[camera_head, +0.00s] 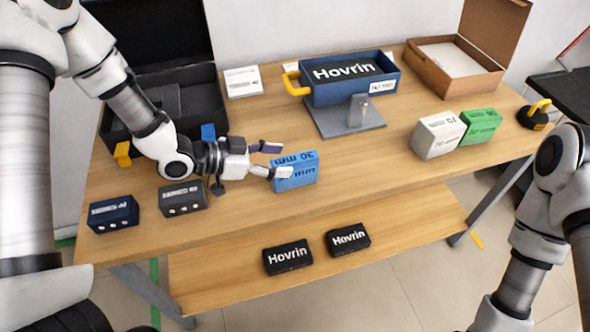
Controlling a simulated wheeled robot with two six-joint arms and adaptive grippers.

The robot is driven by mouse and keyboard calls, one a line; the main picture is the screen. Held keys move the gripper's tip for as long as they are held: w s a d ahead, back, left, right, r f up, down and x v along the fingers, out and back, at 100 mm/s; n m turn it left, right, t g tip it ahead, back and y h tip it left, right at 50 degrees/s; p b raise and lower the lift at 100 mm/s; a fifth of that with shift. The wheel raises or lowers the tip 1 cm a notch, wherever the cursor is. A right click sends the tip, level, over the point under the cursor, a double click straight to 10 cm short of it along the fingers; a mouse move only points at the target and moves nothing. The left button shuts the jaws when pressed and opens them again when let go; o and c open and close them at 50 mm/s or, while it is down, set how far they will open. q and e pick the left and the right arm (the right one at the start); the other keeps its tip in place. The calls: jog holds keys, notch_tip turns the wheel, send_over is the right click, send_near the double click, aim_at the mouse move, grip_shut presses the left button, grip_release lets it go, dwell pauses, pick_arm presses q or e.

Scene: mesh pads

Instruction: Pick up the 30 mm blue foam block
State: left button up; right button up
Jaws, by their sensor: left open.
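The blue foam block (296,171) stands on the wooden table near its front middle, with "30 mm" printed on it. My left gripper (272,160) reaches in from the left at the block's left end. I cannot tell whether the front finger touches the block. My right arm (547,218) is at the right edge, and its gripper is out of view.
A dark blue box (109,217) and a grey box (183,199) sit at the front left. White (437,136) and green (481,126) blocks stand to the right. A blue bin (350,92) on a stand and an open cardboard box (455,62) are behind. The table between is clear.

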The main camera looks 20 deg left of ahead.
aim_at(291, 159)
pick_arm(q)
jog(key=x, duration=0.4)
jog(key=shift+w+f, duration=0.2)
jog(key=shift+f, duration=0.1)
jog(key=shift+d, duration=0.2)
jog(key=shift+a, duration=0.15)
jog(key=c, duration=1)
pick_arm(e)
jog(key=shift+w, duration=0.25)
pick_arm(q)
jog(key=shift+r, duration=0.15)
